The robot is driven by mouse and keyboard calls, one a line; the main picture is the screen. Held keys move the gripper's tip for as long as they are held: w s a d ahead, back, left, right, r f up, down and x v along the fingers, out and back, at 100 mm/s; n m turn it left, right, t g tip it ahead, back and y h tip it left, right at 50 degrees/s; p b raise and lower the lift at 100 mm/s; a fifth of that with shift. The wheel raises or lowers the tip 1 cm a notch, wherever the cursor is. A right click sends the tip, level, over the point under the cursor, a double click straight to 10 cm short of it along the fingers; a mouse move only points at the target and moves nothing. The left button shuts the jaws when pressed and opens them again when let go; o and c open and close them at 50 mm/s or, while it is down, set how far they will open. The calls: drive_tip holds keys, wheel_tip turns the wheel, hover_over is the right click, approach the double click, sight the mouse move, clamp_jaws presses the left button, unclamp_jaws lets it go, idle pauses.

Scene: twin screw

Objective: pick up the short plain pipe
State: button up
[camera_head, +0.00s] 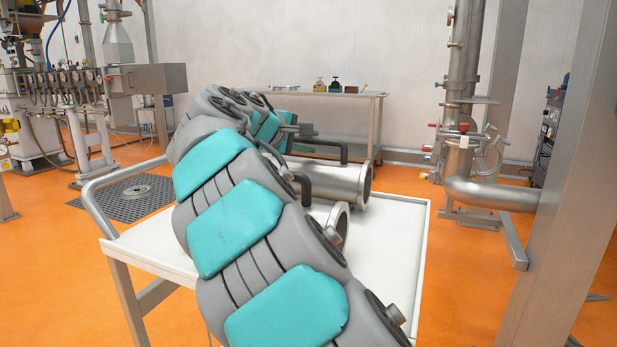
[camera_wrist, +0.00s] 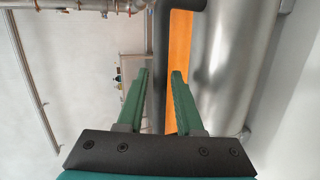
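Two shiny steel pipes lie on a white-topped cart in the head view. The far pipe (camera_head: 335,182) shows a flanged open end and a black handle (camera_head: 325,147). The near pipe (camera_head: 341,222) shows mainly its end ring; my arm hides the rest. I cannot tell which is the short plain one. In the wrist view a steel pipe (camera_wrist: 222,60) fills the right side, with a black handle bar (camera_wrist: 161,50) beside it. My gripper (camera_wrist: 161,74) is open, the bar running in line with the gap between its green fingers. Whether it lies between or beyond them is unclear.
The cart's top (camera_head: 400,225) is clear at the right; its rail (camera_head: 95,195) is at the left. A bench (camera_head: 345,97) with small items stands behind. A steel column (camera_head: 565,170) and piping (camera_head: 490,193) stand to the right. Machinery (camera_head: 75,85) is at the back left.

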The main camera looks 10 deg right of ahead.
drive_tip(key=x, duration=0.3)
clamp_jaws()
idle(1.4)
